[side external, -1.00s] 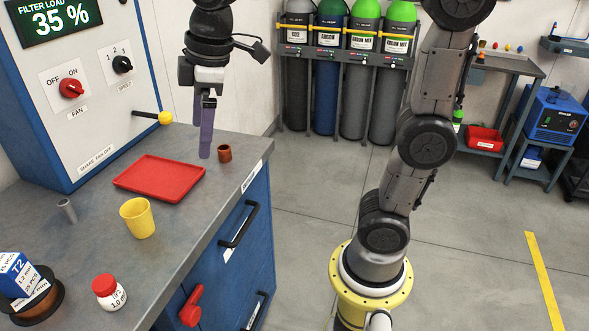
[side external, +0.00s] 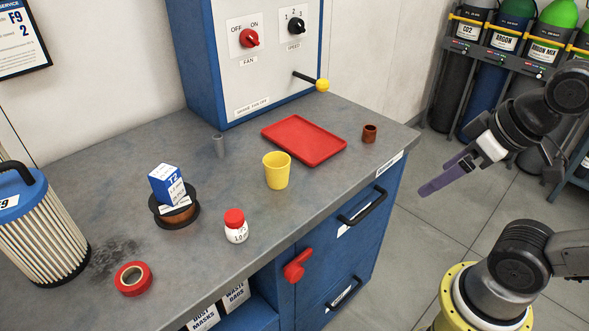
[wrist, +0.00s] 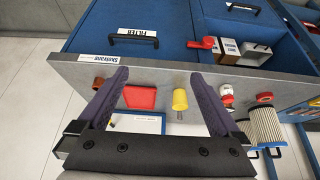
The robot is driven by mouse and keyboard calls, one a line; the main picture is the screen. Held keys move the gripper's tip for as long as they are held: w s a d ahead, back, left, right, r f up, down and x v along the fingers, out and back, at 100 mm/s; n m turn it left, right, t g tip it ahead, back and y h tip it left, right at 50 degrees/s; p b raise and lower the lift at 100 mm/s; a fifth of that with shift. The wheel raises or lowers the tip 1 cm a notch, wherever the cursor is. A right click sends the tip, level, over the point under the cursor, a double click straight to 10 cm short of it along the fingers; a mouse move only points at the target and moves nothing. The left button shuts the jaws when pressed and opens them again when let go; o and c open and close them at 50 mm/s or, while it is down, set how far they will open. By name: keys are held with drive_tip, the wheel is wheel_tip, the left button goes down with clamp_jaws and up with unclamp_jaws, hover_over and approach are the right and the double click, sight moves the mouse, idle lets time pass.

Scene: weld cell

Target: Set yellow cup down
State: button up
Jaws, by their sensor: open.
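The yellow cup (side external: 276,171) stands upright on the grey bench top (side external: 330,188), just left of and in front of the red tray (side external: 304,141), apart from it. The yellow cup also shows in the wrist view (wrist: 180,99), between the fingers. My gripper (side external: 427,189) is open and empty, with purple fingers. In the side view it is out to the right, past the bench edge and clear of the cup. The wrist view shows its two fingers spread (wrist: 158,75), pointing toward the bench.
A small brown cup (side external: 369,134) stands right of the tray. A grey tube (side external: 219,146), a wire spool (side external: 174,213) with a blue-white box on it, a red-capped bottle (side external: 236,227), red tape (side external: 133,279) and a filter (side external: 43,225) are left. A yellow-knobbed lever (side external: 322,85) juts out behind.

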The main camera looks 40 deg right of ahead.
sight(286, 167)
drive_tip(key=w+a+r+m+t, duration=0.15)
drive_tip(key=w+r+t, duration=0.35)
drive_tip(key=w, duration=0.5)
drive_tip(key=w+r+m+t, duration=0.3)
drive_tip(key=w+t, duration=0.3)
drive_tip(key=w, duration=0.4)
drive_tip(key=s+a+f+n, duration=0.1)
drive_tip(key=a+f+n, duration=0.15)
drive_tip(key=f, duration=0.35)
drive_tip(key=s+a+f+n+t, duration=0.1)
drive_tip(key=s+a+f, duration=0.15)
drive_tip(key=f, duration=0.45)
drive_tip(key=s+a+f+n, duration=0.1)
drive_tip(key=a+f, duration=0.2)
drive_tip(key=f, duration=0.3)
drive_tip(key=w, duration=0.8)
drive_tip(key=shift+w+d, duration=0.15)
drive_tip(key=shift+w+a+r, duration=0.1)
drive_tip(key=shift+w+r, duration=0.05)
drive_tip(key=shift+w, duration=1.25)
drive_tip(key=shift+w+a+r, duration=0.1)
drive_tip(key=shift+w+r, duration=0.05)
drive_tip(key=shift+w, duration=1.2)
drive_tip(key=c, duration=1.4)
drive_tip(key=shift+r, duration=0.1)
